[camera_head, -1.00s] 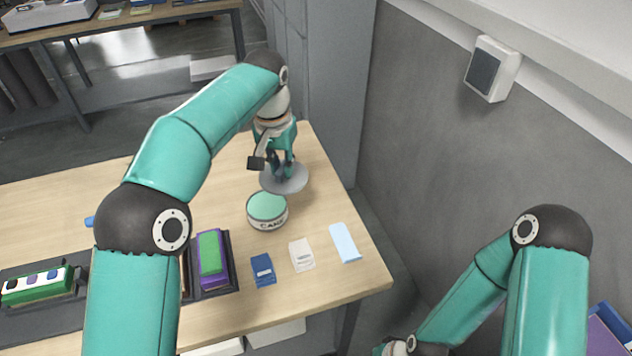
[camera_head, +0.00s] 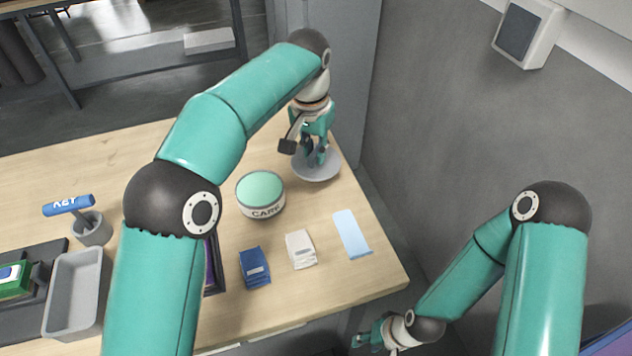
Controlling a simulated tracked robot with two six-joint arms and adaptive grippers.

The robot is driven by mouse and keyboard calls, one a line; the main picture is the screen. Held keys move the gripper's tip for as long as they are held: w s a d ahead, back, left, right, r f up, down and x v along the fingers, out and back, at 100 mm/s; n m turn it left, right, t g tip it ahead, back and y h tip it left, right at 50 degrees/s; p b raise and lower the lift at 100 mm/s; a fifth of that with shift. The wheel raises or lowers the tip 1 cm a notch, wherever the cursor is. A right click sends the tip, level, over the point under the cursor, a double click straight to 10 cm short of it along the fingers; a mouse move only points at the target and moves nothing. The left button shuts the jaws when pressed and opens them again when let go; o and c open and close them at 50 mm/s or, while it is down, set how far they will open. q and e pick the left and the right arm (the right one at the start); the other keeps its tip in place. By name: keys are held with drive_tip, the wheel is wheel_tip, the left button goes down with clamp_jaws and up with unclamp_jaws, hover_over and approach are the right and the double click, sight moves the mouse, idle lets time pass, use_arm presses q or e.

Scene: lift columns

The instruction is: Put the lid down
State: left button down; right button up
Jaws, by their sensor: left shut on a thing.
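The lid (camera_head: 318,174) is a flat grey disc near the right rear edge of the wooden table. My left gripper (camera_head: 315,160) is above it, pointing down, with its fingers shut on the middle of the lid. I cannot tell whether the lid touches the table. A round tin (camera_head: 263,209) marked "CARE", with a teal top, stands to the left of the lid and a little nearer, apart from it. My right gripper (camera_head: 366,338) is low beyond the table's front right corner, small and partly shown, and I see nothing in it.
A blue packet (camera_head: 255,268), a white packet (camera_head: 301,250) and a light blue card (camera_head: 351,233) lie along the front of the table (camera_head: 340,290). A wall rises at right.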

sight(315, 184)
use_arm(q)
wheel_tip(315, 184, down, 7)
drive_tip(key=shift+f+b, duration=0.2)
drive_tip(key=shift+b, duration=0.25)
drive_tip(key=c, duration=1.1)
unclamp_jaws()
drive_tip(key=shift+f, duration=0.1)
drive_tip(key=r, duration=0.4)
drive_tip(key=s+r+p, duration=0.1)
drive_tip(key=r, duration=0.3)
drive_tip(key=r+p, duration=0.1)
drive_tip(key=r, duration=0.3)
drive_tip(key=shift+s+a+r, duration=0.1)
drive_tip(key=shift+s+a, duration=0.05)
drive_tip(key=shift+a, duration=0.2)
